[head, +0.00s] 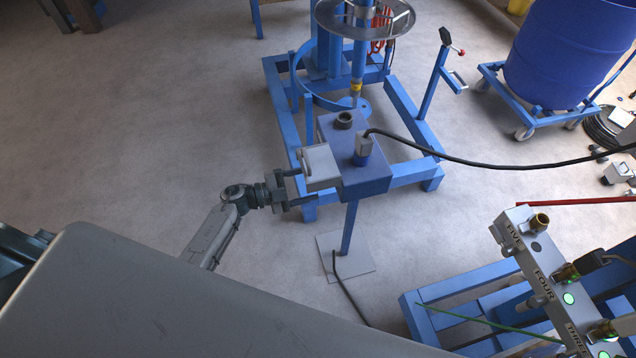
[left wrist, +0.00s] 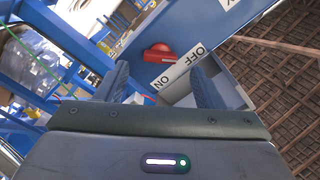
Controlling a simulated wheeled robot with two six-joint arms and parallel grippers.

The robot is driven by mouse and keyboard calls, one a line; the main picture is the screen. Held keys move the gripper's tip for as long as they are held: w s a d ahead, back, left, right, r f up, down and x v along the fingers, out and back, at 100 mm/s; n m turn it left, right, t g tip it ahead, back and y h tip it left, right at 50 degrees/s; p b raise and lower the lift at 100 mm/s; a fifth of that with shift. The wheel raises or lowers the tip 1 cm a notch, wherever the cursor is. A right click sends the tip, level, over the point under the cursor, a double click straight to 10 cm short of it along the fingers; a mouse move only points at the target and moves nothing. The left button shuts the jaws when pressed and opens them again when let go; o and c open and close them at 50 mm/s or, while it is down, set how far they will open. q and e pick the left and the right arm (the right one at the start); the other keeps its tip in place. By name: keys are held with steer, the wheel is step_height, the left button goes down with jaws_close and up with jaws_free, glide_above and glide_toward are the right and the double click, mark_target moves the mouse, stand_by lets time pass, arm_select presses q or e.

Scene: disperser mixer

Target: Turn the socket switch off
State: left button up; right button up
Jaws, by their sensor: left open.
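The blue socket box (head: 366,184) stands on a post with a square grey base plate. A light grey housing (head: 322,165) is on its left side. In the left wrist view, a red switch (left wrist: 160,53) sits on the blue face of the box, beside a white ON/OFF label (left wrist: 180,70). In the head view the switch cannot be seen. My left gripper (head: 307,186) is open at the left side of the box, its fingers pointing toward it. In the left wrist view its fingers (left wrist: 160,84) are apart, with the switch and label beyond them. My right gripper is not in view.
Behind is the blue mixer frame (head: 278,102). A blue drum (head: 560,55) on a cart stands back right; a valve manifold (head: 540,265) is front right. The left floor is clear.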

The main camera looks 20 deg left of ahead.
arm_select(q)
steer(key=b+v, duration=0.1)
steer(key=v, duration=0.5)
steer(key=shift+s+a+b, duration=0.3)
steer(key=shift+b, duration=0.05)
